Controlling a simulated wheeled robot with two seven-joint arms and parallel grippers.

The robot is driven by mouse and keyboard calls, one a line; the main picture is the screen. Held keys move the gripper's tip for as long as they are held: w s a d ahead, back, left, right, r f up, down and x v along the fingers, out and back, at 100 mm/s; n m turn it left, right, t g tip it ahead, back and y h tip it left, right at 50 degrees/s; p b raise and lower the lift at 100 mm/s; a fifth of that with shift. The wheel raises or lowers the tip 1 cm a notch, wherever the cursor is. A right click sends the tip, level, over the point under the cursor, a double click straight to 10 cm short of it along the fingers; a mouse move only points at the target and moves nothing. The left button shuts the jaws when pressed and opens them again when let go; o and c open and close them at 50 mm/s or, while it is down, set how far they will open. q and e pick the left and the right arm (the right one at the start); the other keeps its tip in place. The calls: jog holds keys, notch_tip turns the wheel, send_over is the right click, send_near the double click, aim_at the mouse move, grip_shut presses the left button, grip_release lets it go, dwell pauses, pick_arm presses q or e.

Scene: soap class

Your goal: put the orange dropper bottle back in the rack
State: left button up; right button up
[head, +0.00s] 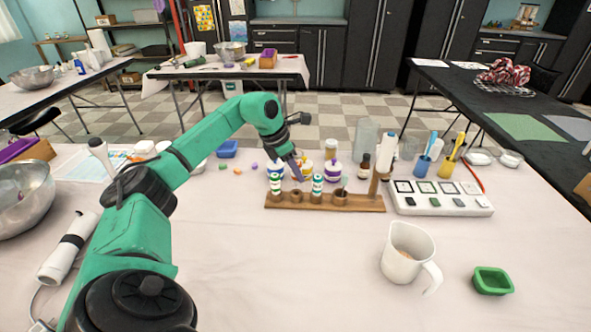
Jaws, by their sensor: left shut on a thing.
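The wooden rack (372,206) lies across the middle of the table, with round holes along it. Two small white bottles with coloured bands stand in it, one at its left end (277,187) and one nearer the middle (317,186). My left gripper (297,175) points down from the upper left, just above and behind the left half of the rack. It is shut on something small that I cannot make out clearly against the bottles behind. I cannot pick out the orange dropper bottle for certain. My right gripper is not in view.
White bottles with purple tops (332,174) and an amber bottle (363,170) stand close behind the rack. A white tray of small squares (470,207) sits to its right. A white jug (402,265) and a green dish (492,281) are in front. The front middle is clear.

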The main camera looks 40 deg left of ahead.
aim_at(298, 163)
pick_arm(q)
jog(key=shift+f+b, duration=1.15)
jog(key=shift+f, duration=1)
jog(key=o, duration=1.1)
jog(key=shift+c, duration=0.2)
jog(key=shift+r, duration=0.1)
notch_tip(298, 163, up, 8)
jog(key=p, duration=0.7)
jog(key=shift+p, duration=0.4)
